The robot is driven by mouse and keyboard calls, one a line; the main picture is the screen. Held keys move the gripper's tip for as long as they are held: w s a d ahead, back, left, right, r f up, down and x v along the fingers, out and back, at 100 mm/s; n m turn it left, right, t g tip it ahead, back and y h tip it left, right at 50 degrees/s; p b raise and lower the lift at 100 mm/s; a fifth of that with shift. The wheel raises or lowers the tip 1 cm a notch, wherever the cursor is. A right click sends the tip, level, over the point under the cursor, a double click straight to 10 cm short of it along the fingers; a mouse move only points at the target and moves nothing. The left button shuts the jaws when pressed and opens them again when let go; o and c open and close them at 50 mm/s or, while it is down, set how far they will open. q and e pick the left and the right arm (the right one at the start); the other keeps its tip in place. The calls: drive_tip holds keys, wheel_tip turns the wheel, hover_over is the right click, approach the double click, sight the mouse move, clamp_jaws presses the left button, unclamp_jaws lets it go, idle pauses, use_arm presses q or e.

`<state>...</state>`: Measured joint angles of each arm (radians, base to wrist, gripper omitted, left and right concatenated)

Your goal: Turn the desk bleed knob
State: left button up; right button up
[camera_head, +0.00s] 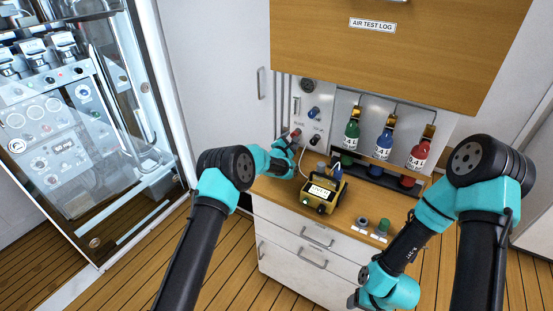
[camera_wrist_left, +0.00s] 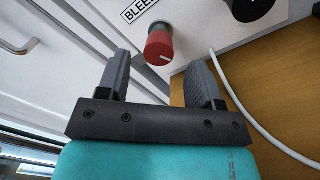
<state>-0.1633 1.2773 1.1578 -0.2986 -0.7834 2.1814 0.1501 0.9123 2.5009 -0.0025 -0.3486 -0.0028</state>
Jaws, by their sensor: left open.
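The red bleed knob (camera_wrist_left: 158,46) is on a white panel under a label of which "BLEE" can be read in the left wrist view. It also shows small on the panel in the head view (camera_head: 296,132). My left gripper (camera_wrist_left: 161,64) is open, with one finger on each side of the knob in the picture. The knob appears just beyond or between the fingertips, with gaps visible on both sides. I cannot tell the exact depth. In the head view my left gripper (camera_head: 297,146) is close to the panel. My right arm hangs at the lower right; its fingers are not visible.
A black knob (camera_wrist_left: 250,8) sits right of the red one. A white hose (camera_wrist_left: 246,112) curves beside my right finger. A yellow instrument (camera_head: 323,194) stands on the wooden counter. Green, blue and red bottles (camera_head: 384,143) hang at the right. A glass-doored cabinet (camera_head: 70,120) is at left.

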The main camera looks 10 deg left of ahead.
use_arm(q)
drive_tip(key=v, duration=1.3)
drive_tip(key=shift+a, duration=0.1)
